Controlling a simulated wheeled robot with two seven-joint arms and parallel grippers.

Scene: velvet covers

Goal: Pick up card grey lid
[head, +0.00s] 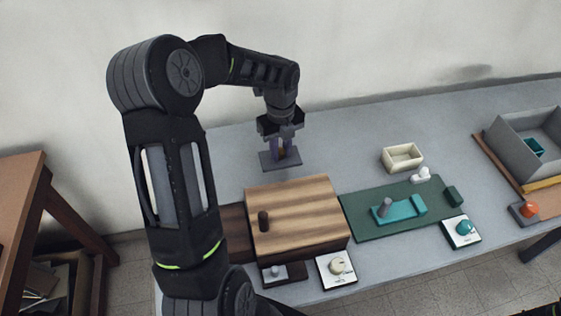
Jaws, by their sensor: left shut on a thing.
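My left gripper (283,152) reaches down at the back of the grey table, behind the wooden box. It is shut on the small upright handle of a flat grey lid (268,163). The lid is level, below the fingers, and the fingers hide most of its handle. I cannot tell whether the lid touches the table or is a little above it. My right gripper is not in view.
A striped wooden box (305,215) with a dark knob stands in front of the gripper. To its right are a green mat (375,227) with teal pieces, a cream tray (402,157) and a grey bin (508,145). Small knobbed pieces line the front edge.

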